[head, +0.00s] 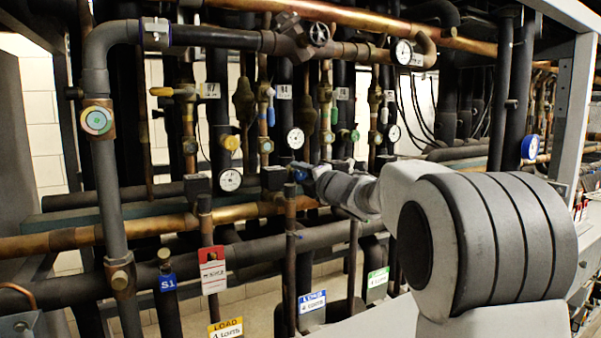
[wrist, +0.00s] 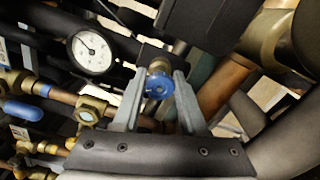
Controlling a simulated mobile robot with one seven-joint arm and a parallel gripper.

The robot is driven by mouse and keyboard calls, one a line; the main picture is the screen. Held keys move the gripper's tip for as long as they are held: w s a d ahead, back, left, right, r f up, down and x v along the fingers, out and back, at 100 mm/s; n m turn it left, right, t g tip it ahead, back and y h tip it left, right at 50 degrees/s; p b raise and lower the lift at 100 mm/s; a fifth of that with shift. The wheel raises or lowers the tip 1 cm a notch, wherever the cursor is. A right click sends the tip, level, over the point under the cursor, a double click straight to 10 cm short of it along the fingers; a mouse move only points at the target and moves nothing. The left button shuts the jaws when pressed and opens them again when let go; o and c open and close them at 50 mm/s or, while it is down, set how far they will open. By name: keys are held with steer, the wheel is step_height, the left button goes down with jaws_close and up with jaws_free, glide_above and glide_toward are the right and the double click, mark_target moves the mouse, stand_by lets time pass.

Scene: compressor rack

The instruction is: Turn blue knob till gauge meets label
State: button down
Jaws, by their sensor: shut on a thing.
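The blue knob (wrist: 158,86) sits between the two grey fingers of my gripper (wrist: 160,78) in the wrist view, and the fingers are shut on its sides. In the head view my gripper (head: 304,173) reaches in from the right, and the knob is mostly hidden by it. A white round gauge (wrist: 90,53) is left of the knob in the wrist view; its dark needle points to the upper left, but the numbers are too small to read. In the head view this appears to be the gauge (head: 230,180) left of my gripper. A yellow LOAD label (head: 226,328) and a blue-topped label (head: 312,301) hang below.
Copper pipe (head: 150,228) and dark pipes crowd around my gripper. Other gauges (head: 295,138) and valves are close by. Little room is free.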

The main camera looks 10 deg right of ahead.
stand_by(0.3)
steer(key=shift+c, duration=2.2)
jaws_free()
steer(key=shift+s, duration=0.1)
steer(key=b+v, duration=0.2)
steer(key=v, duration=1.5)
steer(key=shift+s, duration=0.15)
